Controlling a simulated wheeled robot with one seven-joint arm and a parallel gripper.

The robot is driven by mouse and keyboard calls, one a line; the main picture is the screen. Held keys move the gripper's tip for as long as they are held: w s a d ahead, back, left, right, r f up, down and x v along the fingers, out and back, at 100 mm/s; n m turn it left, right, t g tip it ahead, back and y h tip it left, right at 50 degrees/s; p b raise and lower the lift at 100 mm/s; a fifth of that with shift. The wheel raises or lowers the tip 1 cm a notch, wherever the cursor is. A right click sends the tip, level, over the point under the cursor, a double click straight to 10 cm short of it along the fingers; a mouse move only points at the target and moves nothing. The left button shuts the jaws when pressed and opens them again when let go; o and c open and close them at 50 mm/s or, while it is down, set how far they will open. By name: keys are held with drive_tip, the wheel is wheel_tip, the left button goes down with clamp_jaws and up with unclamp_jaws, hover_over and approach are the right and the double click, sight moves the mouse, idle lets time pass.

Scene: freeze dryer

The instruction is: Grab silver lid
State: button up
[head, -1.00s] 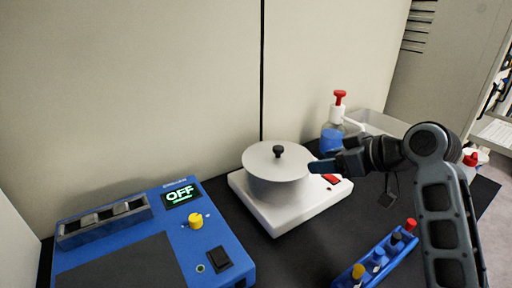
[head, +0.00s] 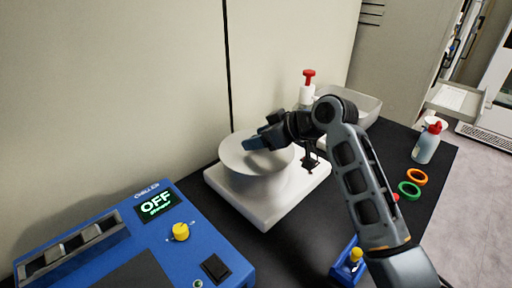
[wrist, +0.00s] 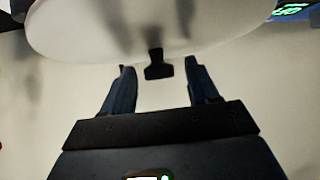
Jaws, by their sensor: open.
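The silver lid (head: 240,161) is a pale round disc on top of the pot (head: 258,186), which stands on a white base unit (head: 275,208). My gripper (head: 255,142) is over the lid in the head view and hides its black knob there. In the wrist view, the lid (wrist: 150,25) fills the upper part, and its black knob (wrist: 157,68) shows between the two blue fingertips of my gripper (wrist: 160,70). The fingers are open, with a visible gap on both sides of the knob.
A blue chiller (head: 150,240) reading OFF stands at the left front. A bottle (head: 427,145), an orange ring (head: 417,177) and a green ring (head: 409,190) are at the right. A wall stands close behind.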

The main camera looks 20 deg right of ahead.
drive_tip(key=shift+w+a+f, duration=0.25)
drive_tip(key=shift+w+f, duration=0.05)
drive_tip(key=shift+w, duration=0.1)
clamp_jaws()
idle(0.4)
